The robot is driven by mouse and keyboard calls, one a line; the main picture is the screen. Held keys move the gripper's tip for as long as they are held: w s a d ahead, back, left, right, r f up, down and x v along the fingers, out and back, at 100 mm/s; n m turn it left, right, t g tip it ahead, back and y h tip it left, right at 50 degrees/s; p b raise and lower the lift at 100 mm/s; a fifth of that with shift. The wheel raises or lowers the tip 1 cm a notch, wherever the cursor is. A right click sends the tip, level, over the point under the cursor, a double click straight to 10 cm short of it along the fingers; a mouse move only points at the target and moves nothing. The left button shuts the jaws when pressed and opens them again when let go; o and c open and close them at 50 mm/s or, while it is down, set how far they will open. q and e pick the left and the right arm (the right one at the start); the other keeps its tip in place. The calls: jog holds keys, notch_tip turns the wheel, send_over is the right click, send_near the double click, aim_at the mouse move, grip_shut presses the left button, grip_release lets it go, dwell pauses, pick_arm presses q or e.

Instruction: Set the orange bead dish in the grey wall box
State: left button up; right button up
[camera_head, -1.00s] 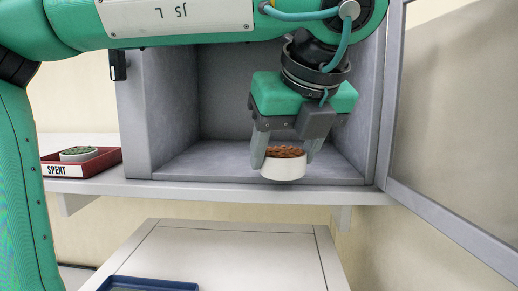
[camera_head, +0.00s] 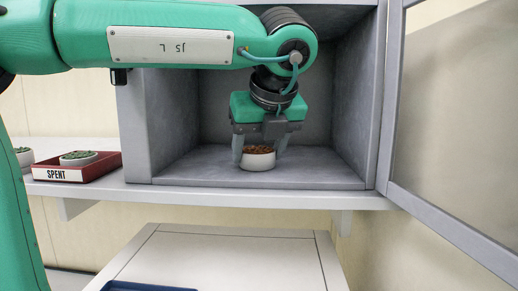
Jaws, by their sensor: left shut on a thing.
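The orange bead dish (camera_head: 257,161), a white round bowl filled with orange-brown beads, is inside the grey wall box (camera_head: 187,167), above or on its floor near the middle. My left gripper (camera_head: 257,152) points down and is shut on the dish, one finger on each side. I cannot tell for sure whether the dish touches the box floor. The box is open at the front, with its door (camera_head: 455,120) swung out to the right. My right gripper is not in view.
A red tray marked SPENT (camera_head: 104,165) stands on the shelf left of the box and holds a dish of green beads (camera_head: 78,157). A white table (camera_head: 225,262) with a blue tray edge (camera_head: 145,287) is below.

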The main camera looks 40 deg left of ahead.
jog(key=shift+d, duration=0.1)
pick_arm(q)
jog(key=shift+d+f, duration=0.1)
jog(key=shift+f, duration=0.05)
jog(key=o, duration=1)
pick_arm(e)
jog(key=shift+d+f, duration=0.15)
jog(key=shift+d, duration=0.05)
